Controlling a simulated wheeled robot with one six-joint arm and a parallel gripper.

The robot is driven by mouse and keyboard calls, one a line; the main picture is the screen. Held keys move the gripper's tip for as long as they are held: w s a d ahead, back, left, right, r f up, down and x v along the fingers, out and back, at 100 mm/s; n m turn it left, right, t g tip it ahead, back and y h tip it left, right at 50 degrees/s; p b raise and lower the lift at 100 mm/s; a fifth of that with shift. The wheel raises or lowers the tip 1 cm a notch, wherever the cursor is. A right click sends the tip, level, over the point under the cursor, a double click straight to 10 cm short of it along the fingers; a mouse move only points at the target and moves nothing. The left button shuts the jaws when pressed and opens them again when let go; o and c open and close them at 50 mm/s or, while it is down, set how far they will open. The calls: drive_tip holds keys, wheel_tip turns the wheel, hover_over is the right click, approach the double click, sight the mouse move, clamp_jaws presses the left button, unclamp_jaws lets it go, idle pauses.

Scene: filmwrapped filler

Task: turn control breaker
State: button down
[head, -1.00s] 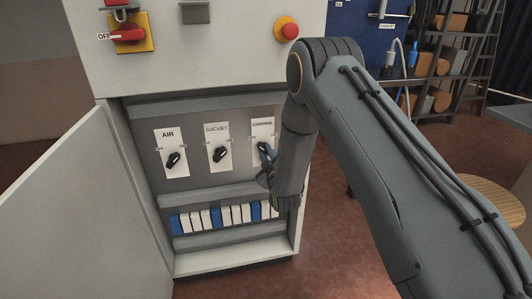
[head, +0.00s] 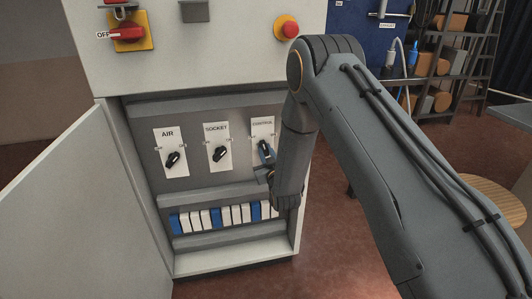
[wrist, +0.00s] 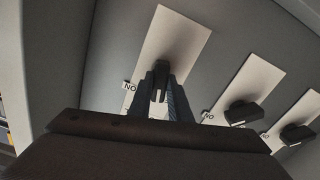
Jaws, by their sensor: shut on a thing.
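The CONTROL breaker has a white plate (head: 263,127) at the right end of a row of three inside the open cabinet. Its black knob (wrist: 160,72) shows in the wrist view between the two blue-grey fingers. My gripper (head: 266,153) is shut on this knob; in the wrist view its fingers (wrist: 161,94) press on both sides. In the head view the fingers and my wrist hide most of the knob. In the wrist view a NO label (wrist: 130,86) sits at the plate's edge, and the knob stands at an angle to its tilted plate.
The AIR knob (head: 173,159) and SOCKET knob (head: 219,154) lie to the left. Blue and white modules (head: 205,219) line the rail below. The cabinet door (head: 95,215) stands open at left. A red OFF switch (head: 126,34) and red button (head: 290,31) are above.

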drive_tip(key=m, duration=0.6)
drive_tip(key=shift+m, duration=0.3)
drive_tip(key=m+b, duration=0.1)
drive_tip(key=m, duration=0.4)
drive_tip(key=shift+m, duration=0.3)
drive_tip(key=c, duration=1.6)
unclamp_jaws()
drive_tip(key=shift+c, duration=0.2)
drive_tip(key=shift+s, duration=0.1)
drive_tip(key=v, duration=0.7)
drive_tip(key=shift+s, duration=0.3)
